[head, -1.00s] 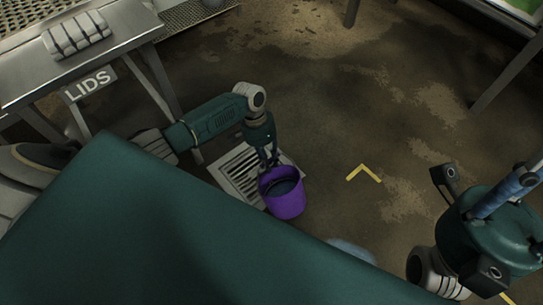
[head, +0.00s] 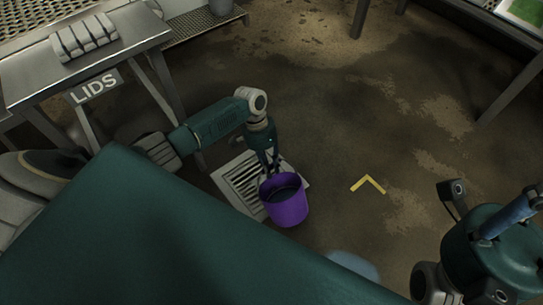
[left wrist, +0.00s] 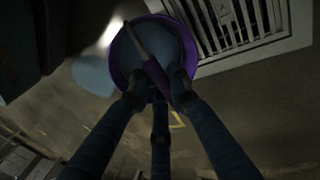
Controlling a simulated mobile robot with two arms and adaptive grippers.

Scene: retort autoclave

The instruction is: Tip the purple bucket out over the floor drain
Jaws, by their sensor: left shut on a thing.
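The purple bucket (head: 287,207) hangs from my left gripper (head: 272,170) in the head view, close to upright. Greyish-blue contents show inside it. In the left wrist view my left gripper (left wrist: 160,85) is shut on the handle at the near side of the purple bucket (left wrist: 117,62). The floor drain (head: 238,180), a pale square frame with dark slots, lies just behind and left of the bucket in the head view, partly covered by it. The drain (left wrist: 285,45) also shows beside the bucket in the left wrist view. My right gripper is not clearly seen.
A metal table (head: 135,30) with a LIDS sign (head: 95,88) and a pale ribbed stack (head: 84,37) stands at the upper left. A yellow floor corner mark (head: 369,184) lies right of the bucket. A pale blue patch (head: 352,265) shows at the bottom. The stained floor between is open.

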